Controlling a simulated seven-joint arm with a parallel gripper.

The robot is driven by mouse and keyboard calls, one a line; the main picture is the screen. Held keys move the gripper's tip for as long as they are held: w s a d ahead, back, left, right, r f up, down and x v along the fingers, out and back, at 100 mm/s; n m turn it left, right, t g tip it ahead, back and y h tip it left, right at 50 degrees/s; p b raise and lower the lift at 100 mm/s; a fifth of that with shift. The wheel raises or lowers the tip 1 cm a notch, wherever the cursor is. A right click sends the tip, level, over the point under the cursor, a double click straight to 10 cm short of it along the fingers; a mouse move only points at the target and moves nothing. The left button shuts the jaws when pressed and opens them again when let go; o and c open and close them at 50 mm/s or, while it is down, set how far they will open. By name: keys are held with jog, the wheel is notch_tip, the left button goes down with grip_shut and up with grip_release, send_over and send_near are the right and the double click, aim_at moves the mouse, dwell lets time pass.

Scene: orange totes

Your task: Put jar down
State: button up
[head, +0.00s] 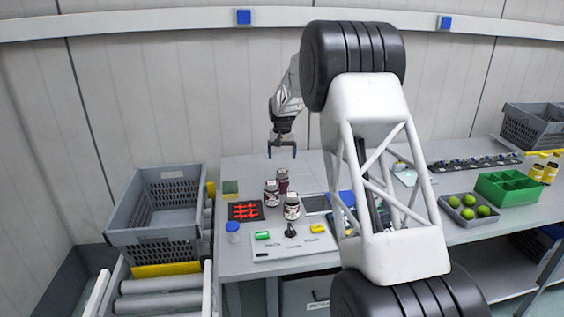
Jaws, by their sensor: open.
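One jar (282,184) is at the back, one jar (271,197) at the left, and one jar (292,210) at the front right. All three look upright. The gripper is clear of them, with a gap below the fingertips. Which jar the task means cannot be told.
A grey crate (150,240) stands on the rollers at the left. A red-marked dark pad (246,211) and a blue-lidded container (233,228) lie left of the jars. A control panel (270,252) is in front. A green bin (508,190) and limes (467,212) are at the right.

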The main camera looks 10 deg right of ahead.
jog(key=shift+r, duration=0.35)
dwell(0.6)
jog(key=s+r, duration=0.5)
jog(key=s, duration=0.6)
jog(key=s+r+t, duration=0.1)
jog(key=s+r, duration=0.4)
jog(key=s, duration=0.6)
jog(key=s+r, duration=0.5)
jog(key=s, duration=0.6)
jog(key=s+f, duration=0.3)
jog(key=s, duration=1.5)
jog(key=s+f+n+t, duration=0.1)
jog(key=s+f, duration=0.2)
jog(key=s, duration=1.5)
jog(key=shift+s+a+f+n+t, duration=0.15)
jog(key=shift+a+f+n+t, duration=0.05)
jog(key=shift+a+n+t, duration=0.15)
